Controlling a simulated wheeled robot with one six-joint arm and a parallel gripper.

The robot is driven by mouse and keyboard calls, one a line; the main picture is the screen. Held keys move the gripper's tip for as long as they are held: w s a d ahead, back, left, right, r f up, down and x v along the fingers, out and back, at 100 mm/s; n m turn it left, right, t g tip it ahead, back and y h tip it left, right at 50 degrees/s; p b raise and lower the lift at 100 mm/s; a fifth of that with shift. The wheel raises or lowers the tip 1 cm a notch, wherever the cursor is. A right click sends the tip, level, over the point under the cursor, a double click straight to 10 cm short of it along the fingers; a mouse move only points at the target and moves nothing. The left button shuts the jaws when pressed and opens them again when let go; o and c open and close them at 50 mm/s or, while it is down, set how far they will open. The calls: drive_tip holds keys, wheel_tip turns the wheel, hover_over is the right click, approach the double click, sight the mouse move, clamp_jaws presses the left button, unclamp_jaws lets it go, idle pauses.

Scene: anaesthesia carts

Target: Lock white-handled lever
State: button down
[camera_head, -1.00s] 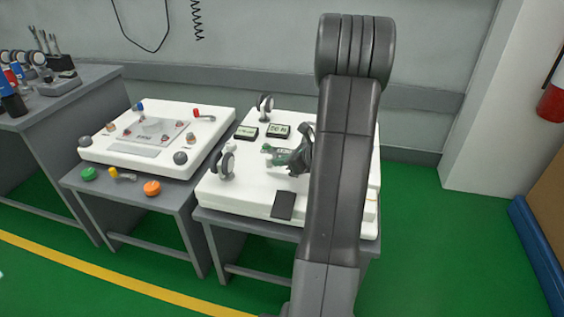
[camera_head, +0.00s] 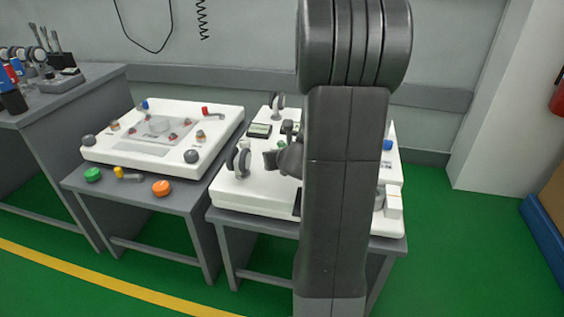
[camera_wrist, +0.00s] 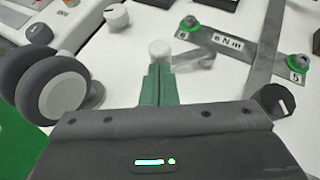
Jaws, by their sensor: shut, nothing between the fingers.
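In the wrist view, a white cylindrical handle (camera_wrist: 160,50) stands just beyond the tips of my gripper. A grey metal lever arm (camera_wrist: 198,59) shows to its right and seems to belong to it. My gripper (camera_wrist: 159,70) has its green fingers together, with nothing between them. The tips are at or very near the base of the white handle; I cannot tell whether they touch.
A grey caster wheel (camera_wrist: 62,92) stands close left of my fingers. A metal strip (camera_wrist: 240,50) with green-ringed bolts lies beyond, and a black knob (camera_wrist: 277,100) is at right. Another white panel (camera_head: 205,168) stands on the left table.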

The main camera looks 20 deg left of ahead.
drive_tip(key=shift+w+a+b, duration=0.3)
drive_tip(key=shift+w+a, duration=0.05)
drive_tip(key=shift+a, duration=0.5)
drive_tip(key=shift+w+a, duration=0.7)
drive_tip(key=shift+a, duration=0.3)
